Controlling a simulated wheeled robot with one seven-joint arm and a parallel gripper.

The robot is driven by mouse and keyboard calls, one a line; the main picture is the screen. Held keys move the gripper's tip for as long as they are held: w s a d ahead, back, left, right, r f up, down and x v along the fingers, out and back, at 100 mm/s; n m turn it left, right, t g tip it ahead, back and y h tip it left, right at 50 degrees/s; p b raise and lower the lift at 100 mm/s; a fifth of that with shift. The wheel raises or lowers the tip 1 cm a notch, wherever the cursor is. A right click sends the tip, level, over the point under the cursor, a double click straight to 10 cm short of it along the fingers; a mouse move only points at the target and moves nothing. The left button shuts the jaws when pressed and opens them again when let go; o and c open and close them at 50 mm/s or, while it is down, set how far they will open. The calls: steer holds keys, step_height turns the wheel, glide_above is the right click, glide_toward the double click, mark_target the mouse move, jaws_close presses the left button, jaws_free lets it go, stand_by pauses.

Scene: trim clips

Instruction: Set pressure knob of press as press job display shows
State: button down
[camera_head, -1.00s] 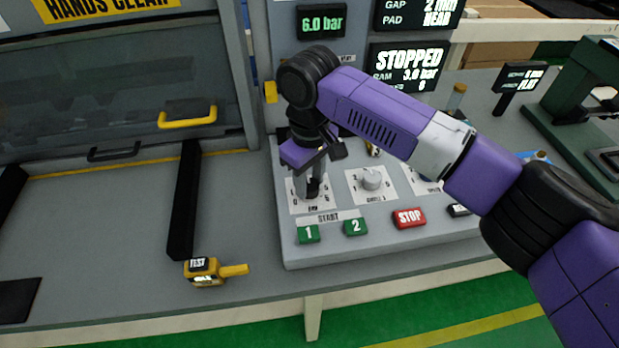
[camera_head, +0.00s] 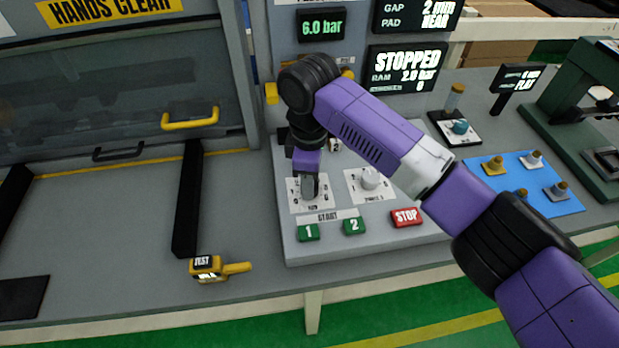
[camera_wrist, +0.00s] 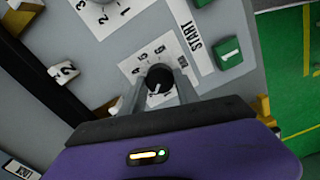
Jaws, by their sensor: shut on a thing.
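The leftmost knob on the press panel, dark with a white pointer in the wrist view (camera_wrist: 158,80), sits on a white numbered dial plate (camera_head: 294,196). My gripper (camera_head: 309,188) is shut on this knob, with one finger on each side in the wrist view. The knob is mostly hidden by the gripper in the head view. The press display (camera_head: 408,68) reads STOPPED, RAM 2.0 bar; its lowest line is too small to read surely. A small readout (camera_head: 321,25) shows 6.0 bar.
A second knob (camera_head: 370,180) stands right of the held one. Green START buttons 1 (camera_head: 308,232) and 2 (camera_head: 354,226) and a red STOP button (camera_head: 406,217) lie close in front. A yellow-handled tool (camera_head: 208,269) lies left. A blue mat (camera_head: 508,171) with several small parts is right.

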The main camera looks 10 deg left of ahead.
stand_by(0.5)
steer(key=c, duration=0.9)
jaws_free()
steer(key=shift+r+b, duration=0.6)
steer(key=shift+r, duration=3.35)
